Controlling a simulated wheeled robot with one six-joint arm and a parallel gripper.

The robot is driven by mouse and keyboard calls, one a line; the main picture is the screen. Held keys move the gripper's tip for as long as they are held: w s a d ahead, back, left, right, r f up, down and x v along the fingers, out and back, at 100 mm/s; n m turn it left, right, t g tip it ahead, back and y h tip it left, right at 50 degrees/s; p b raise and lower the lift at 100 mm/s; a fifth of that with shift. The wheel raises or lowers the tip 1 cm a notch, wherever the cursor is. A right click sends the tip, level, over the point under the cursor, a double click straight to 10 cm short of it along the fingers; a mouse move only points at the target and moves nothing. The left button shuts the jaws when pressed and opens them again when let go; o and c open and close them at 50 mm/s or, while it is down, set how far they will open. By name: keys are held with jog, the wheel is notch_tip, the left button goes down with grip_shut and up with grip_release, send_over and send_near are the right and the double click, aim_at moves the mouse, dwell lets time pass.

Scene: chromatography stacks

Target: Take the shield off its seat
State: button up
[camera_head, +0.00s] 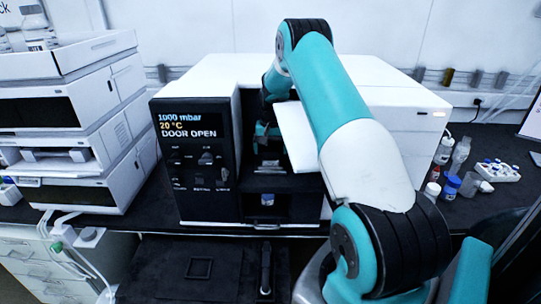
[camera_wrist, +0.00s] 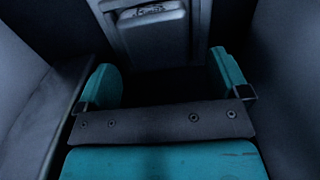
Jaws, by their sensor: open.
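The shield appears to be the grey plate (camera_wrist: 152,42) with a raised, marked upper face, at the top of the wrist view. It stands upright inside the dark chamber, ahead of my fingertips. My gripper (camera_wrist: 168,76) is open, with its two teal fingers wide apart and only dark space between them. The plate lies beyond the fingers, and I see no contact. In the head view my gripper (camera_head: 266,130) is inside the open chamber of the white instrument, partly shaded. I cannot make out the shield or its seat clearly there.
The instrument's front panel (camera_head: 185,160) reads "DOOR OPEN". Its white door (camera_head: 297,136) stands open just right of the chamber opening. Dark chamber walls flank my gripper closely in the wrist view. Stacked modules (camera_head: 75,130) stand left, and bottles and a vial rack (camera_head: 496,171) stand right.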

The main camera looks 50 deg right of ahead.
jog(key=shift+f, duration=0.85)
jog(key=c, duration=1.1)
jog(key=shift+c, duration=0.2)
